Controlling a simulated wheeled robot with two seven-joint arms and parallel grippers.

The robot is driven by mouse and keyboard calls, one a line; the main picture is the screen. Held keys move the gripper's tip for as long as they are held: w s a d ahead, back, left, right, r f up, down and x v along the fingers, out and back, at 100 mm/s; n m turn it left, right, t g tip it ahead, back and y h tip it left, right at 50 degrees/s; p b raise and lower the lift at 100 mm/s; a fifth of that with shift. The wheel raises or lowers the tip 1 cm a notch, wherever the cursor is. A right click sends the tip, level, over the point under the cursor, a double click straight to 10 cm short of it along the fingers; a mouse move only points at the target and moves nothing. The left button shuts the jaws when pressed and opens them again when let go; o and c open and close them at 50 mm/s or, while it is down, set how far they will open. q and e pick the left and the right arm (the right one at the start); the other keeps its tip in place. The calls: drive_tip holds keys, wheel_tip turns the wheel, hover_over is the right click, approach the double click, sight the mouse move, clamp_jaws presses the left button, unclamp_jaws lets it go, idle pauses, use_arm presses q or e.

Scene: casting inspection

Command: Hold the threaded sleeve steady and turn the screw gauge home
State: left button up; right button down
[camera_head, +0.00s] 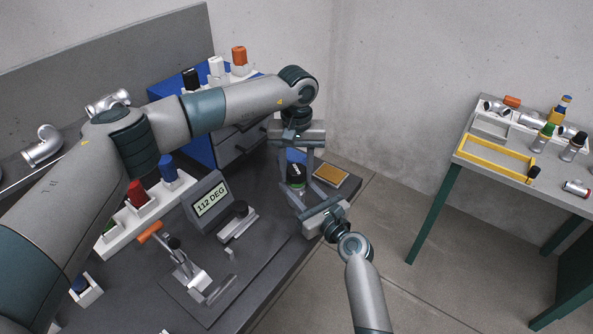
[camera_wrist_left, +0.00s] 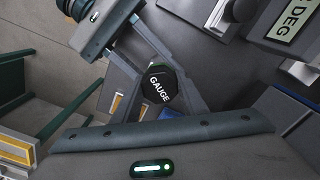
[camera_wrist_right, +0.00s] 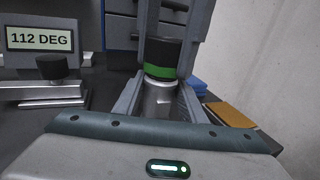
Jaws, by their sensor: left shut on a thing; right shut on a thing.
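The screw gauge (camera_head: 296,170), a black cap marked GAUGE with a green band, stands upright on the silver threaded sleeve (camera_wrist_right: 158,102). The gauge also shows from above in the left wrist view (camera_wrist_left: 159,84) and from the side in the right wrist view (camera_wrist_right: 163,53). My left gripper (camera_head: 296,178) points down and is shut on the gauge, one finger on each side. My right gripper (camera_wrist_right: 160,100) comes in level and is shut on the sleeve below the green band. In the head view the fingers hide most of the sleeve.
A display (camera_head: 210,200) reading 112 DEG stands left of the grippers. A clamp with an orange handle (camera_head: 150,232) is nearer. A yellow-brown pad (camera_head: 330,175) lies right of the gauge, near the bench edge. A second table (camera_head: 500,172) holds more parts.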

use_arm(q)
drive_tip(key=m, duration=0.4)
drive_tip(key=shift+m, duration=0.4)
drive_tip(key=m, duration=0.4)
drive_tip(key=shift+m, duration=0.4)
drive_tip(key=o, duration=1.1)
drive_tip(key=shift+r, duration=0.1)
drive_tip(key=shift+r, duration=2.2)
